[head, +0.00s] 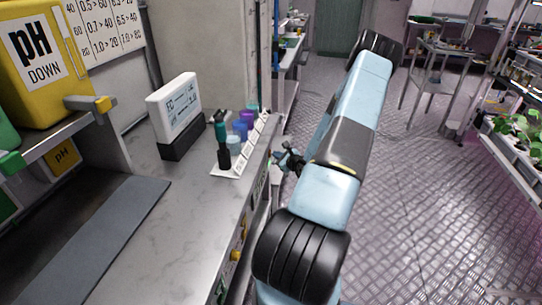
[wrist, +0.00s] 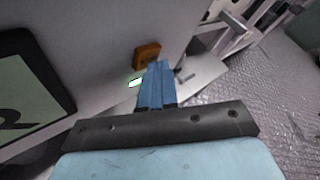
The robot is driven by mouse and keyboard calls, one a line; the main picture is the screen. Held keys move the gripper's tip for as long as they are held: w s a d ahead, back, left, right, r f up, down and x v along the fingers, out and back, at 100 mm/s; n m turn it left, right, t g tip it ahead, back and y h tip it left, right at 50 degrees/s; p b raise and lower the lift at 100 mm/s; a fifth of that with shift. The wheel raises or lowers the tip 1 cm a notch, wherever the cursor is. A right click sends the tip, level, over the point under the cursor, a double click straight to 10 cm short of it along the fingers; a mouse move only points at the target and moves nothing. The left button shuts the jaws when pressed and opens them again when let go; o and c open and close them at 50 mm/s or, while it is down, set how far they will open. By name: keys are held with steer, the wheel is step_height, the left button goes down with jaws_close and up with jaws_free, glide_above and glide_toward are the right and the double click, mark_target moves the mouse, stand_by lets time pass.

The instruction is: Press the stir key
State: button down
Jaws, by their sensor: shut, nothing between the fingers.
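In the wrist view my gripper (wrist: 157,68) shows as two blue fingers closed together, with nothing between them. The tips are close to an orange-brown block (wrist: 147,54) on a pale grey panel (wrist: 100,40); I cannot tell if they touch. A small lit rectangle with a green edge (wrist: 136,82) sits just left of the fingers. No stir label is readable, so I cannot tell which part is the stir key. In the head view the counter front (head: 247,215) carries small yellow and green parts, and my arm hides part of that area.
A dark-framed green display (wrist: 25,85) is at the left of the wrist view. On the counter (head: 190,205) stand a white-screened device (head: 175,105) and a white rack (head: 238,160) with bottles and cups. A yellow pH Down container (head: 40,65) is at left.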

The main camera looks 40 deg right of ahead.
stand_by(0.4)
steer(key=shift+s+d, duration=0.55)
steer(key=shift+s, duration=0.1)
steer(key=shift+s, duration=0.1)
steer(key=shift+s+d, duration=1.6)
steer(key=shift+s, duration=0.2)
